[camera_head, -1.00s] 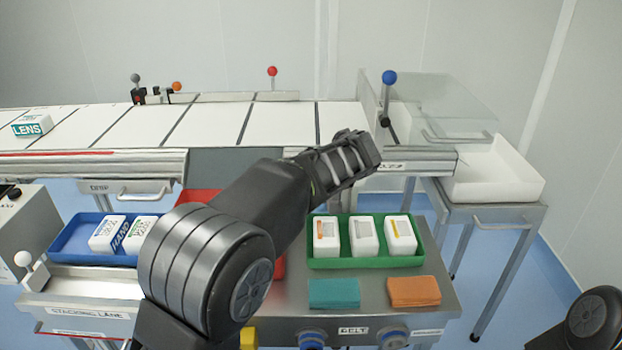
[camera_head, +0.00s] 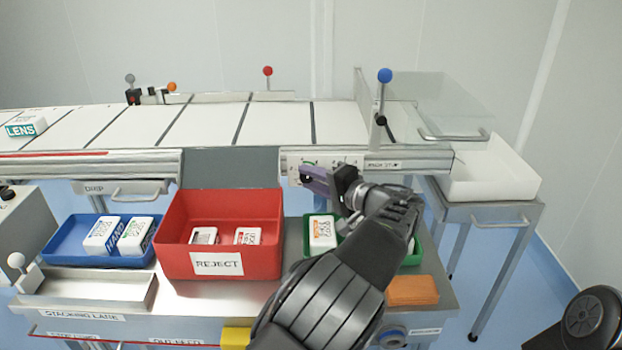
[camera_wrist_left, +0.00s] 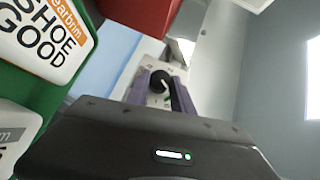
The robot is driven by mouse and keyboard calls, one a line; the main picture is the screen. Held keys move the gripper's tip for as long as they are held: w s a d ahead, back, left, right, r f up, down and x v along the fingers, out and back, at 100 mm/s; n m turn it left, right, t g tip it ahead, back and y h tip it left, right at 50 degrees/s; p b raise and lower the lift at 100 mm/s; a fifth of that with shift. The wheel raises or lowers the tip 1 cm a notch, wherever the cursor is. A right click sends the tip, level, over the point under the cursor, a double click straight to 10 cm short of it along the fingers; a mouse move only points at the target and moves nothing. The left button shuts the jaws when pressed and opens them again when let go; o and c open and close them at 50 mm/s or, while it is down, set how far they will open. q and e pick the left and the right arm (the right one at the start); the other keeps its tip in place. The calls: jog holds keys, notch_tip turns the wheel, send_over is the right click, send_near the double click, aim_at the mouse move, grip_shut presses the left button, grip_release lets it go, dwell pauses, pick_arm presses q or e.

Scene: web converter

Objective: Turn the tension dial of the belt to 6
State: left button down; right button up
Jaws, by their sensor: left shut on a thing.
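The tension dial (camera_wrist_left: 158,83) is a round black knob with a pale pointer mark, seen in the left wrist view on a light panel (camera_wrist_left: 150,72). The numbers around the dial are too small to read. My right gripper is not in view.
Below the belt are a red REJECT bin (camera_head: 220,240), a blue tray (camera_head: 55,246) and a green tray (camera_head: 413,257) with white boxes. An orange block (camera_head: 413,291) lies in front. A blue-knobbed lever (camera_head: 384,78) stands at the belt's right end.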

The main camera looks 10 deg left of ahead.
pick_arm(q)
jog(key=shift+a+f+m+t+y, duration=0.1)
jog(key=shift+f+m+t+y, duration=0.1)
jog(key=shift+m+t+y, duration=0.35)
jog(key=shift+m+g+y, duration=0.25)
jog(key=shift+y, duration=0.1)
jog(key=c, duration=1.4)
grip_release()
jog(key=shift+v, duration=3.9)
